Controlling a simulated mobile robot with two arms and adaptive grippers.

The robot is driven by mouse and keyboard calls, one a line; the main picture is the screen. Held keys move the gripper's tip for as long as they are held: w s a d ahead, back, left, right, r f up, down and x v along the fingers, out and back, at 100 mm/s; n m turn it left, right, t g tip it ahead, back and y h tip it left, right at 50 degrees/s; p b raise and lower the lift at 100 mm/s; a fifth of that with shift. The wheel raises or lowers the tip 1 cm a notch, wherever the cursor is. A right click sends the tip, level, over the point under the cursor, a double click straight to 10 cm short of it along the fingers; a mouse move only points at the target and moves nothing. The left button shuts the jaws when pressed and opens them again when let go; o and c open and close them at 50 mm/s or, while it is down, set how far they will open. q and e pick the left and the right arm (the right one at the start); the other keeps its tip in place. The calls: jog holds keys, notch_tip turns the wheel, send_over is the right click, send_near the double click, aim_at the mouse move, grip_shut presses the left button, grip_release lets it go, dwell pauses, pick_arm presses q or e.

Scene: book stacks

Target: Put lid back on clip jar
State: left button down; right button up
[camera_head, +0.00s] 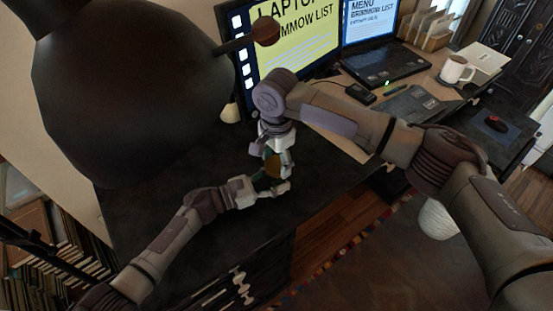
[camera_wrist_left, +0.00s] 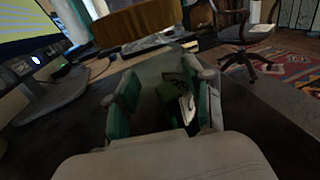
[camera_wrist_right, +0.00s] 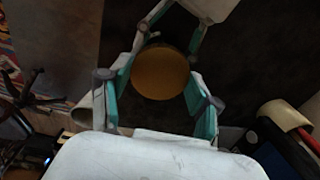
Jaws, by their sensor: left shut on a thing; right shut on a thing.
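My right gripper (camera_head: 274,152) points down over the desk from above. It is shut on the round orange-brown lid (camera_wrist_right: 160,72), which sits between its fingers in the right wrist view. The lid also shows in the head view (camera_head: 272,164). My left gripper (camera_head: 266,187) reaches in from the left just below and is shut on the dark green clip jar (camera_head: 262,183). In the left wrist view the jar (camera_wrist_left: 178,88) is between the teal finger pads, with a pale metal part on it. I cannot tell whether lid and jar touch.
A large black lamp shade (camera_head: 130,90) hangs over the left of the dark desk. A monitor (camera_head: 285,35), a laptop (camera_head: 385,65) and a white mug (camera_head: 457,70) stand toward the back. The desk's front edge is close to my grippers.

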aim_at(277, 182)
jog(key=shift+f, duration=0.9)
jog(key=shift+f, duration=0.55)
